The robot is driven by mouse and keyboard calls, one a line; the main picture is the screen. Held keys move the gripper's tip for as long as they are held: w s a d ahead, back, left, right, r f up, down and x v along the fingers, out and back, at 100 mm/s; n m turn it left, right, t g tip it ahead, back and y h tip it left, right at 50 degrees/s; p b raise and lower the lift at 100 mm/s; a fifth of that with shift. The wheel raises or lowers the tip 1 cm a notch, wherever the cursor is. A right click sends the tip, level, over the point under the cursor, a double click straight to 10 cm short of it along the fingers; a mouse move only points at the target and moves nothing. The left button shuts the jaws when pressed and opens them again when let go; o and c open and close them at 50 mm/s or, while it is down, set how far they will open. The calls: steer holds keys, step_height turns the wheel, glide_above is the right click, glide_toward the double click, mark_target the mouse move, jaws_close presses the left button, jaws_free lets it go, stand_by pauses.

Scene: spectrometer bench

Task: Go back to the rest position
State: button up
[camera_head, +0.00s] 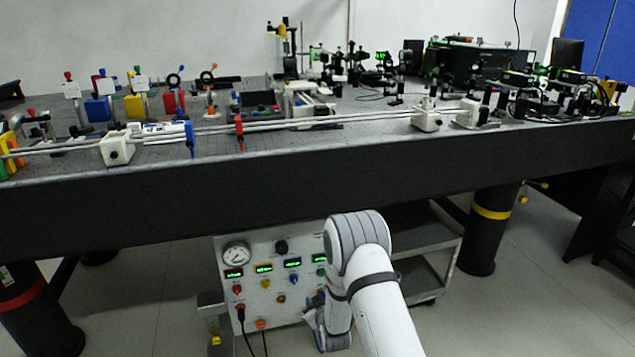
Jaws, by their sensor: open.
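My arm comes up from the bottom right, bends at a grey-banded joint below the bench's front edge, and folds back down in front of a control panel (268,310). A wrist part of mine shows low beside the upper arm, near the panel's right side. My gripper's fingers cannot be made out; they are hidden behind or below my arm. I see nothing held. The optical bench (330,185) stands above and beyond the arm.
The panel has a gauge (236,254), lit displays and knobs; cables hang from it. A grey cart (428,265) stands behind my arm. Dark bench legs stand at left (40,315) and right (487,235). Rails (300,122) and optics cover the benchtop. Floor at right is clear.

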steer(key=s+d+r+m+g+h+p, duration=0.1)
steer(key=s+d+r+g+p, duration=0.2)
steer(key=r, duration=0.9)
steer(key=s+d+r+m+p, duration=0.2)
steer(key=s+d+r+p, duration=0.3)
steer(key=r, duration=0.8)
steer(key=s+d+r+m+g+h+p, duration=0.15)
steer(key=r+p, duration=0.35)
steer(key=r, duration=0.7)
steer(key=s+d+r+m+g+p, duration=0.1)
steer(key=s+d+r+g+p, duration=0.1)
steer(key=s+r+p, duration=0.4)
steer(key=s+d+r+m+g+p, duration=0.2)
steer(key=s+d+r+g+p, duration=0.1)
steer(key=s+r, duration=1.2)
steer(key=s+g+p, duration=0.1)
steer(key=s+p, duration=0.1)
steer(key=s, duration=0.5)
steer(key=shift+s+d+r+p, duration=0.15)
steer(key=shift+s+p, duration=0.2)
